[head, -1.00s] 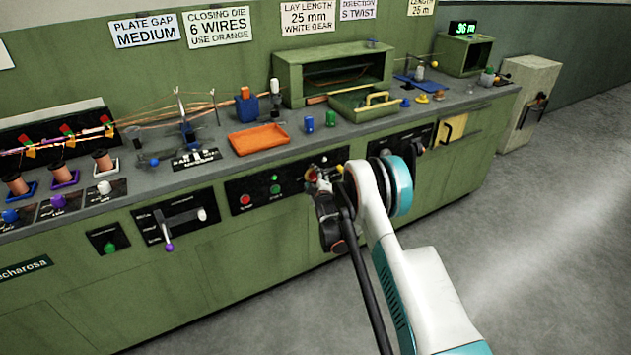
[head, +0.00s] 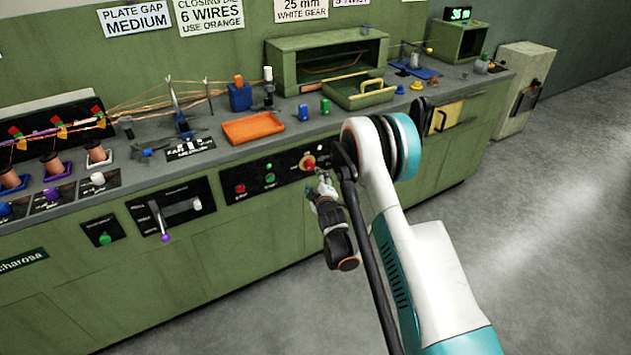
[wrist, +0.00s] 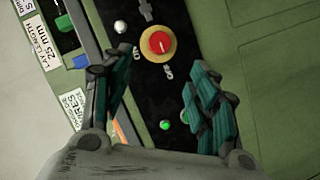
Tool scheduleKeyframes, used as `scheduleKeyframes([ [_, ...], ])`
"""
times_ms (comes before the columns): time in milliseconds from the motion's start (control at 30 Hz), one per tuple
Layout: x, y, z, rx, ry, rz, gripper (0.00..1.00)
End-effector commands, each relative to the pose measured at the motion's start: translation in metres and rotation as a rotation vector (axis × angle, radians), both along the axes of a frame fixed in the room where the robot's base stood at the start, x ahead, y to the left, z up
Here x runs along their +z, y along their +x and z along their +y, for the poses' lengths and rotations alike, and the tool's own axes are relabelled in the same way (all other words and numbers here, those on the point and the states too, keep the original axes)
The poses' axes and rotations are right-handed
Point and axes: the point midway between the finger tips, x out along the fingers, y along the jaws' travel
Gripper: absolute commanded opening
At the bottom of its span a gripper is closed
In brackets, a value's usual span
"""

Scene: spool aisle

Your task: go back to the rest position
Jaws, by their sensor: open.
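My gripper (head: 323,182) is in front of the bench's front control panel in the head view, close to a red knob on a yellow disc (head: 307,163). In the wrist view my gripper (wrist: 160,95) is open, its two dark green-padded fingers apart with nothing between them. The red knob on its yellow disc (wrist: 158,44) shows beyond the fingertips, and the fingers appear clear of it. My arm covers part of the bench front to the right of the knob.
The green bench (head: 275,225) runs across the view. On its top are an orange tray (head: 253,128), a green open cabinet (head: 325,60) and small coloured pieces. A lever panel (head: 172,207) is left of the gripper. Grey floor (head: 540,230) is clear at right.

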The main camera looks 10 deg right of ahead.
Motion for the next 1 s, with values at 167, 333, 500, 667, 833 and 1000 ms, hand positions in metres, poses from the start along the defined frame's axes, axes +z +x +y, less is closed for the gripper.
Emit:
scheduleKeyframes([
  [167, 0.000, 0.000, 0.000, 0.000, 0.000, 0.000, 0.54],
  [333, 0.001, 0.001, 0.000, -0.001, 0.001, 0.001, 0.54],
  [500, 0.024, 0.001, -0.002, -0.012, 0.032, 0.024, 0.54],
  [667, 0.071, -0.004, -0.004, -0.038, 0.101, 0.072, 0.54],
  [833, 0.120, -0.019, -0.007, -0.071, 0.181, 0.130, 0.54],
  [1000, 0.166, -0.044, -0.010, -0.107, 0.258, 0.185, 0.54],
])
